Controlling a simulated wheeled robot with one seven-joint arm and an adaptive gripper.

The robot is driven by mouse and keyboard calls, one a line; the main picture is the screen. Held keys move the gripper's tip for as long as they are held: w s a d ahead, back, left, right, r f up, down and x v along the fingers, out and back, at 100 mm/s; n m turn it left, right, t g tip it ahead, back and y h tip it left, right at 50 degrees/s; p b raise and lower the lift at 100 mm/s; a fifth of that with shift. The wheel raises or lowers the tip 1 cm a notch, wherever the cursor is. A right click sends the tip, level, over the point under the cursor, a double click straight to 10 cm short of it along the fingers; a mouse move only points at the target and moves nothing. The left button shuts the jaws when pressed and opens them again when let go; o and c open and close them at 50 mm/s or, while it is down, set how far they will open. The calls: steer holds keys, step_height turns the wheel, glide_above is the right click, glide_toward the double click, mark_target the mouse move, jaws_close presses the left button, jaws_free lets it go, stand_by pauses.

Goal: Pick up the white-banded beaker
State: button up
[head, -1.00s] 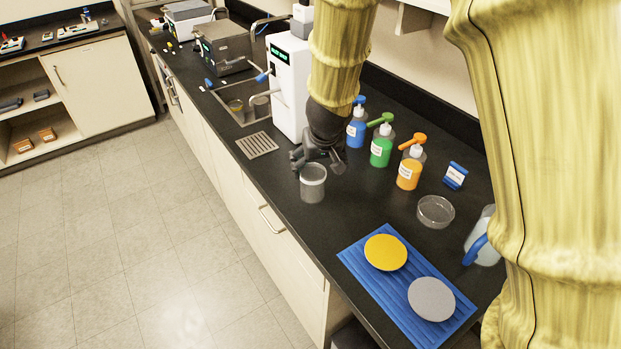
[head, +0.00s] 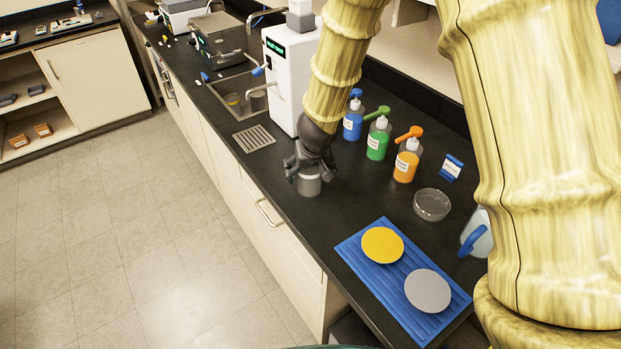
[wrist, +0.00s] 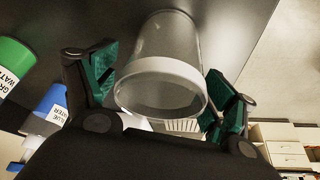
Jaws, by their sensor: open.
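The white-banded beaker (head: 309,184) stands upright on the black counter, near its front edge. In the wrist view the clear beaker (wrist: 166,58) shows its white band around the rim, and it looks empty. My gripper (head: 310,170) is at the beaker's upper part, coming down from above and behind. In the wrist view the open fingers of my gripper (wrist: 163,92) stand on either side of the beaker, with green pads facing it. A gap shows on the right side; I cannot tell whether the left finger touches.
Blue (head: 353,122), green (head: 377,141) and orange (head: 406,163) bottles stand behind and right of the beaker. A glass dish (head: 432,205) and a blue mat (head: 371,273) with two discs lie to the right. A white machine (head: 287,85) and drain grate (head: 254,138) are to the left.

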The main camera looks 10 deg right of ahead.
steer(key=shift+x, duration=0.95)
steer(key=c, duration=1)
